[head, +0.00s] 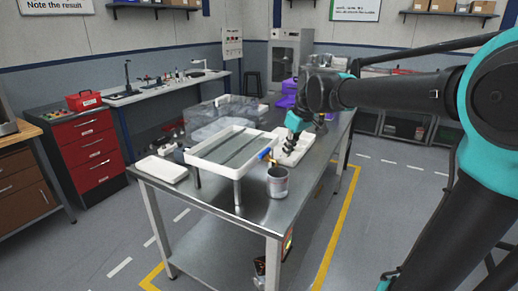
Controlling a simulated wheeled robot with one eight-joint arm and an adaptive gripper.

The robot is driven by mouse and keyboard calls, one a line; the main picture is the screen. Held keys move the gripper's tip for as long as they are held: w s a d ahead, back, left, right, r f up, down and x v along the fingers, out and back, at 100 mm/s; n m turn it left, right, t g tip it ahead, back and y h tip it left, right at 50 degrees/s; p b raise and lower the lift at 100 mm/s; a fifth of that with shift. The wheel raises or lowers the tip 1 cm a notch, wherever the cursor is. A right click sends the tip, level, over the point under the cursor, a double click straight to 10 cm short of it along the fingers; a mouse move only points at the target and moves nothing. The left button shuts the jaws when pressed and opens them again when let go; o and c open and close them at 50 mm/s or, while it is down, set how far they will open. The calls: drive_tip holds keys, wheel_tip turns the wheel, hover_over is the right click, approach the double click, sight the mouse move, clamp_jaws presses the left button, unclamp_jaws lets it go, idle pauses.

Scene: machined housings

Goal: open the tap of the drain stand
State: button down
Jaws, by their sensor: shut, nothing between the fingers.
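The drain stand (193,159) is a white shallow tray on short metal legs on the steel table. Its tap, with a blue handle (265,153), sticks out at the tray's right front corner. A grey metal cup (278,184) stands upright beneath the tap. My gripper (288,149) points down just right of and behind the tap, apart from the blue handle in the picture. It is shut and empty. The fingertips are small and dark against a white tray behind them, so their exact height is hard to tell.
The white compartment tray (305,147) lies behind my gripper. Clear plastic bins (210,124) and purple bins (288,97) stand at the back of the table. A white slab (158,169) lies at the left. The steel tabletop's front corner (250,212) is bare.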

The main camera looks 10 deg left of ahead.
sight(256, 156)
drive_tip(key=w+a+r+n+g, duration=0.1)
drive_tip(key=a+r+n, duration=0.3)
drive_tip(key=a+r, duration=0.5)
drive_tip(key=shift+a+y, duration=0.4)
drive_tip(key=shift+a, duration=0.45)
drive_tip(key=x, duration=0.9)
drive_tip(key=shift+a+f, duration=0.1)
drive_tip(key=shift+f, duration=0.15)
drive_tip(key=shift+s+d+f, duration=0.1)
drive_tip(key=shift+s+d, duration=0.05)
drive_tip(key=shift+d, duration=0.35)
drive_tip(key=shift+s+d+f, duration=0.1)
drive_tip(key=shift+s+d, duration=0.05)
drive_tip(key=shift+d, duration=0.4)
drive_tip(key=shift+s+d, duration=0.35)
drive_tip(key=shift+d, duration=0.45)
